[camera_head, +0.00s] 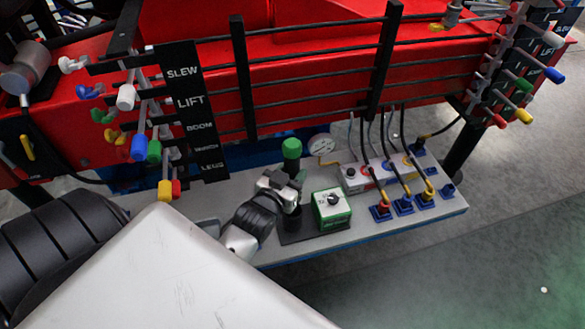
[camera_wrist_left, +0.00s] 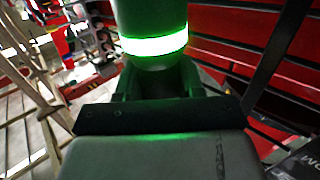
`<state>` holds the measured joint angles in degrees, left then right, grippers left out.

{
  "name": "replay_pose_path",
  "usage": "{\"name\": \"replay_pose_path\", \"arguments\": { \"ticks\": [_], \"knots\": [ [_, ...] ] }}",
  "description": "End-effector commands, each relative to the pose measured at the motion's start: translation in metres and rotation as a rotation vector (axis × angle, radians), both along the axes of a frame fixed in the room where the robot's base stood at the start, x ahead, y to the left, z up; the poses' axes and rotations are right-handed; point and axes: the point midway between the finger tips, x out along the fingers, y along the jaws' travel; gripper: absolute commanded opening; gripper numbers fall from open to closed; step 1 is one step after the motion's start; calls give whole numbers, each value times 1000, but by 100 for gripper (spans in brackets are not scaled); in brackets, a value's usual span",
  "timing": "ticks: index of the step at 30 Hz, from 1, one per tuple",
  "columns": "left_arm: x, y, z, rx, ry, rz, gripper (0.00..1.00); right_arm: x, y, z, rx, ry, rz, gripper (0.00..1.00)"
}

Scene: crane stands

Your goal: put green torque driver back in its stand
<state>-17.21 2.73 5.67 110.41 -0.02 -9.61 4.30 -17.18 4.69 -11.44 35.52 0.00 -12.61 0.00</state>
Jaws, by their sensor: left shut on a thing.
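The green torque driver (camera_head: 291,152) stands roughly upright in the head view, its green top above my left gripper (camera_head: 282,184). My left gripper is shut on it. In the left wrist view the driver (camera_wrist_left: 150,18) is a large green cylinder with a bright lit ring, between the fingers (camera_wrist_left: 155,85). Directly below the gripper in the head view is the black stand (camera_head: 292,219), a dark upright holder on a flat base. The gripper hides the driver's lower part, so I cannot tell whether its tip is inside the holder. My right gripper is not in view.
A green box with a dial (camera_head: 332,208) stands close right of the stand. Further right are a white block with cables (camera_head: 352,178) and blue sockets (camera_head: 403,206) on the grey shelf (camera_head: 340,243). Red crane body and lever banks (camera_head: 140,148) rise behind.

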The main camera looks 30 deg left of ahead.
Motion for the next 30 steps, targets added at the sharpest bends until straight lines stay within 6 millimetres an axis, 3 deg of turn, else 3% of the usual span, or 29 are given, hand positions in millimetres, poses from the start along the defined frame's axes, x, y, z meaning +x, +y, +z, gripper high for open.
{"name": "replay_pose_path", "arguments": {
  "ticks": [11, 30],
  "knots": [
    [1, 0, 3, 1, -8, 0, 0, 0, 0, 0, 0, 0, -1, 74],
    [1, 0, -19, 1, -9, 0, 0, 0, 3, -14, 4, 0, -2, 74]
  ]
}}
